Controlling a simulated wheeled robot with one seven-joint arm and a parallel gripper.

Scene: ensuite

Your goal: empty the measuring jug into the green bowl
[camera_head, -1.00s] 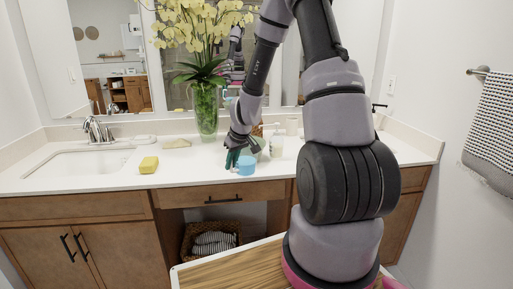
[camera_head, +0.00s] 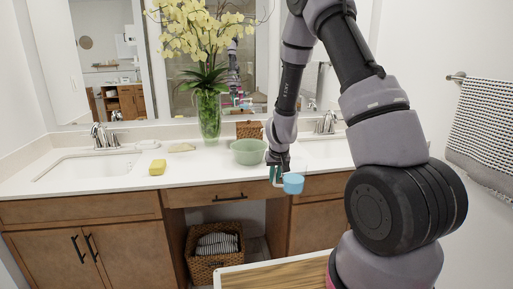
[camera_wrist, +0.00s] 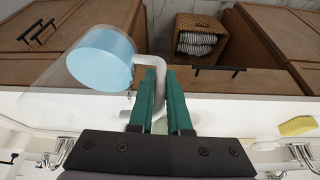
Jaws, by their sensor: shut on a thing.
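The measuring jug (camera_head: 293,184) shows light blue in the head view, at the counter's front edge. In the wrist view the jug (camera_wrist: 100,58) has a clear wall, a round blue area and a white handle. My gripper (camera_head: 277,172) is shut on the handle; its green fingers (camera_wrist: 160,95) show on either side of it in the wrist view. The green bowl (camera_head: 248,151) stands upright on the counter, behind and left of the jug, apart from it.
A yellow sponge (camera_head: 157,167) lies by the left sink (camera_head: 88,167). A glass vase (camera_head: 209,117) of flowers stands behind the bowl, and a small brown basket (camera_head: 249,129) is at the back. A wicker basket (camera_head: 214,265) sits under the counter. The counter between sponge and bowl is clear.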

